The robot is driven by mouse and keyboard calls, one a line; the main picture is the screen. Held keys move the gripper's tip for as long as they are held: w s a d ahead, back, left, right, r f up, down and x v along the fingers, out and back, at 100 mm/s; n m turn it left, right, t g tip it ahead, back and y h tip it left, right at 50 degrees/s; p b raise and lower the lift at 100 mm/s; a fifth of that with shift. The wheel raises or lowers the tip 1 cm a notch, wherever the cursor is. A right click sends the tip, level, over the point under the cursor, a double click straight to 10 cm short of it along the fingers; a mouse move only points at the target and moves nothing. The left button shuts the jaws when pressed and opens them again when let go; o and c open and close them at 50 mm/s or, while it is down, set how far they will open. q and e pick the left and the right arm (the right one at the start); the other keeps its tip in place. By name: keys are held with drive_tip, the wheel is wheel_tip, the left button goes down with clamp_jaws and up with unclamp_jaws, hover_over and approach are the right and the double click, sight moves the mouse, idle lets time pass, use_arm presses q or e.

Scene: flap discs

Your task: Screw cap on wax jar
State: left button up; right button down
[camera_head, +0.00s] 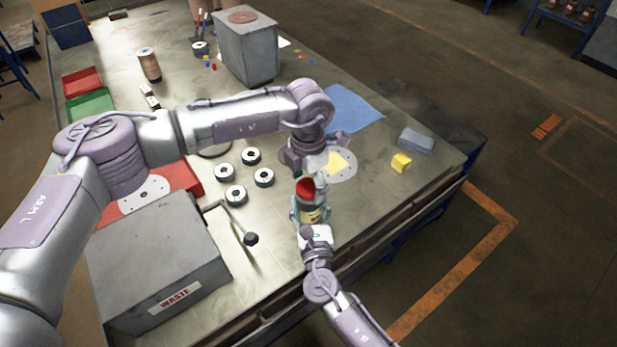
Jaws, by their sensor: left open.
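The wax jar (311,215) is a small dark jar with a yellowish label near the table's front edge. The red cap (305,187) shows at the top of the jar; I cannot tell whether it is seated or threaded. My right gripper (310,213) comes from below with its fingers on both sides of the jar and looks shut on it. My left gripper (311,165) is open just above and behind the cap, apart from it. Its far finger is partly hidden by the wrist.
A grey WASTE box (160,265) with a crank handle stands at front left. Several black-and-white rolls (236,195) lie left of the jar. A yellow block (401,162), grey block (416,141) and blue cloth (352,108) lie to the right. A grey box (247,50) stands behind.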

use_arm(q)
drive_tip(key=c, duration=1.2)
drive_tip(key=o, duration=1.4)
drive_tip(key=shift+r, duration=0.1)
use_arm(e)
drive_tip(key=shift+c, duration=1.1)
unclamp_jaws()
use_arm(q)
wheel_tip(320, 180, up, 12)
drive_tip(key=shift+f, duration=0.1)
